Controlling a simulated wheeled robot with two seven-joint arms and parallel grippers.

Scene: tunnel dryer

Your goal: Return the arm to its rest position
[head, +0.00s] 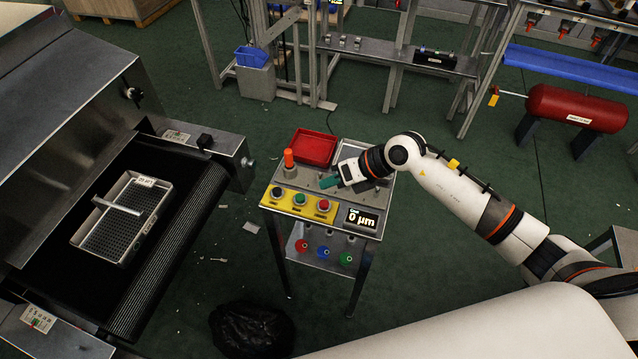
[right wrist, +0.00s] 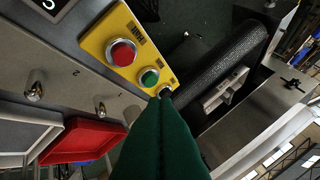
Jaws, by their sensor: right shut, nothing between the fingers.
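My right arm (head: 465,200) comes in from the right over the small control stand. My right gripper (head: 328,182) has green fingers, shut with nothing between them, above the stand's top behind the yellow button panel (head: 300,201). In the right wrist view the shut fingers (right wrist: 160,105) point toward the panel's end. The red button (right wrist: 123,53) and green button (right wrist: 149,77) show clear there; the dark button is partly behind the fingertips. I cannot tell whether the fingers touch anything. My left gripper is not in view.
A red tray (head: 314,148), an orange beacon (head: 289,160) and a display reading 0 µm (head: 361,218) are on the stand. A white perforated tray (head: 88,235) lies on the dryer's dark belt (head: 180,215) at left. A black bag (head: 252,330) is on the floor.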

